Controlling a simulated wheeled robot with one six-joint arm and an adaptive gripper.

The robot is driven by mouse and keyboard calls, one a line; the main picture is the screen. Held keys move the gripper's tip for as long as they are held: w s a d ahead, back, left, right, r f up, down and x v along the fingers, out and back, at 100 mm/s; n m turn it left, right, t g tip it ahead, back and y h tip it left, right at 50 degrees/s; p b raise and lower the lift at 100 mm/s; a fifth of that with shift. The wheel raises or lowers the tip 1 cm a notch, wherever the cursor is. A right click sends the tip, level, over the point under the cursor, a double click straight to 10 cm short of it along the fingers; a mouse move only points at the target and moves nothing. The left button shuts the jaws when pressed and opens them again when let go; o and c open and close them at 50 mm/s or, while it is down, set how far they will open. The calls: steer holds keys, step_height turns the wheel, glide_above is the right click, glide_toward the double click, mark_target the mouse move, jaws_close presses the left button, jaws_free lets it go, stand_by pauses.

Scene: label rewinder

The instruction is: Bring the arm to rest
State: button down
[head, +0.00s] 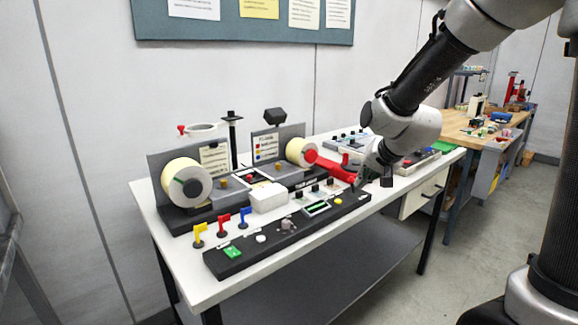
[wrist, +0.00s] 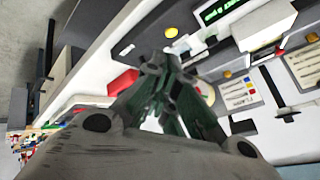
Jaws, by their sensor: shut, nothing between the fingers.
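My gripper (head: 372,178) is above the right part of the label rewinder table (head: 160,218), near the right end of the black control panel (head: 225,262). Its fingers are together and hold nothing; they also show in the wrist view (wrist: 168,62). My arm comes down from the upper right. The rewinder has a large label roll (head: 172,178) at the left and a smaller roll (head: 294,152) at the right. A red part (head: 330,166) extends from the smaller roll toward my gripper. Whether my gripper touches it cannot be told.
Yellow, red and blue flag-shaped pieces (head: 222,222) stand at the table's front left. A white box (head: 268,197) sits behind the panel. A wooden bench (head: 460,128) with tools stands at the right. Open floor (head: 400,290) lies in front of the table.

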steer(key=s+d+r+n+g, duration=0.1)
steer(key=s+d, duration=0.3)
steer(key=s, duration=0.5)
steer(key=s+d+r+n+g+h, duration=0.1)
steer(key=s+d+r, duration=0.3)
steer(key=s, duration=0.6)
steer(key=s+d+r+n+g+h, duration=0.1)
steer(key=s+d+r+n, duration=0.1)
steer(key=s, duration=0.8)
steer(key=shift+d+r+n+g, duration=0.3)
steer(key=shift+d+n+g, duration=0.1)
steer(key=shift+d, duration=0.5)
steer(key=shift+w+a, duration=0.15)
